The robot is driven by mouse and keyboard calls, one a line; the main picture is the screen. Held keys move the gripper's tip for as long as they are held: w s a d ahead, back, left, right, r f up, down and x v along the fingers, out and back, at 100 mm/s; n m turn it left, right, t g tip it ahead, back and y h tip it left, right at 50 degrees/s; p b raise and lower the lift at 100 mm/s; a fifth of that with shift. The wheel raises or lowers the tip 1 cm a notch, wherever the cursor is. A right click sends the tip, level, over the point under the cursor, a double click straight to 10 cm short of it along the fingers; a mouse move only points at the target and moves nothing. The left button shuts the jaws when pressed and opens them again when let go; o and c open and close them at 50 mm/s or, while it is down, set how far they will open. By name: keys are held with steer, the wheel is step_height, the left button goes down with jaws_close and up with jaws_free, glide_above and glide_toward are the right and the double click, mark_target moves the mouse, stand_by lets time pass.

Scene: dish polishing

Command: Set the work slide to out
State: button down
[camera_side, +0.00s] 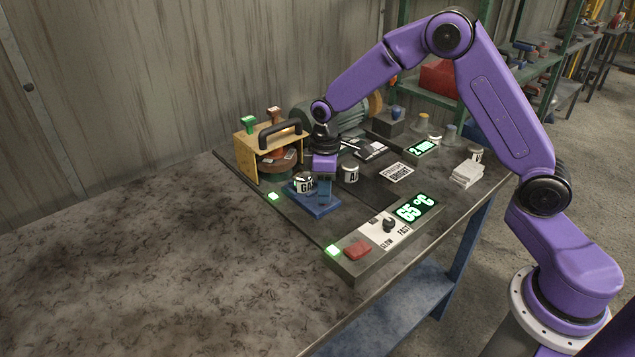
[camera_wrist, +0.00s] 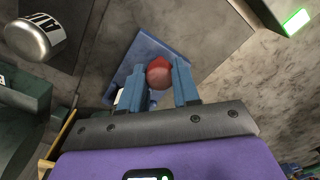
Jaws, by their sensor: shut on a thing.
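The blue work slide (camera_side: 322,209) lies on the dark machine bed, near its left edge, in the side view. Its blue plate (camera_wrist: 142,52) shows beyond the fingers in the wrist view. My gripper (camera_wrist: 163,80) points down over the slide and is shut on a round red knob (camera_wrist: 159,70) that stands on it. In the side view my gripper (camera_side: 324,188) hides the knob. A metal cup with a partly hidden label (camera_side: 304,184) stands at the slide's left side.
Another labelled cup (camera_side: 350,174) stands just right of my gripper. A yellow frame with a black handle (camera_side: 256,152) stands behind left. Green lamps (camera_side: 273,196) line the left edge. A red button (camera_side: 357,249) and speed dial (camera_side: 389,225) are in front. The tabletop at left is clear.

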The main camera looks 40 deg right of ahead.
steer(key=s, duration=0.8)
steer(key=shift+s, duration=0.3)
steer(key=c, duration=0.8)
jaws_free()
steer(key=shift+s, duration=0.1)
steer(key=shift+r, duration=0.15)
steer(key=shift+r, duration=0.3)
step_height(320, 180, up, 17)
steer(key=shift+f, duration=0.2)
steer(key=shift+a, duration=0.1)
